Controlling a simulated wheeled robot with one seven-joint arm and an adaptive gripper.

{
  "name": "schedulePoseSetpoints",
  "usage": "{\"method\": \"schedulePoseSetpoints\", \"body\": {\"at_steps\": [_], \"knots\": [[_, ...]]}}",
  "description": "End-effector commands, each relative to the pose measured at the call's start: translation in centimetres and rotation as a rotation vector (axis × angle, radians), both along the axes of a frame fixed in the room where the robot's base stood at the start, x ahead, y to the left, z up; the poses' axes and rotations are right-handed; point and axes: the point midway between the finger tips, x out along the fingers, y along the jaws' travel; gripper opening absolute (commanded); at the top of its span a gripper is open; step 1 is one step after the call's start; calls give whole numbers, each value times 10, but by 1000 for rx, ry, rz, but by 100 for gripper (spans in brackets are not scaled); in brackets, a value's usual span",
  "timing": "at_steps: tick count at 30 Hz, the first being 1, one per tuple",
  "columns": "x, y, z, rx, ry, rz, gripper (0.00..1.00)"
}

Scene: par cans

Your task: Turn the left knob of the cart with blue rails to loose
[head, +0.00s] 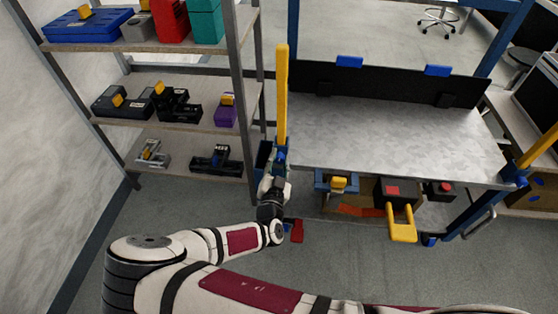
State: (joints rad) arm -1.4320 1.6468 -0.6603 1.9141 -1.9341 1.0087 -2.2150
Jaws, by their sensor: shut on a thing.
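The cart with blue rails (292,30) stands right of centre in the head view, with a bare grey metal top. A yellow post (282,90) rises upright at its near left corner. The left knob (281,156) is a small blue part at the foot of this post, mostly covered by my gripper. My gripper (276,172) is at that corner, shut on the left knob. The fingertips are too small to see clearly, and the knob's turn position cannot be read. A similar blue knob (521,181) is at the cart's right corner, beside a tilted yellow post (540,146).
A shelf rack (190,127) with tools and cases stands close on the left. Below the cart's front edge are a dark box with a yellow handle (403,232) and other items. A red object (297,231) is low beside my wrist. Open floor lies at the front right.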

Motion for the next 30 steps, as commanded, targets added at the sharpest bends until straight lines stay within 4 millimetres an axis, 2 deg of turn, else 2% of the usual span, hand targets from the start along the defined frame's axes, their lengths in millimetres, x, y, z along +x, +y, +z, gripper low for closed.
{"method": "schedulePoseSetpoints", "body": {"at_steps": [15,16,18,19,30], "knots": [[-1,1,-3,-22,8,2,0],[-1,1,-3,-22,8,2,29],[-1,1,-3,-21,7,1,45],[-1,1,-2,-21,6,2,48],[-6,1,-1,-20,3,1,48]]}}
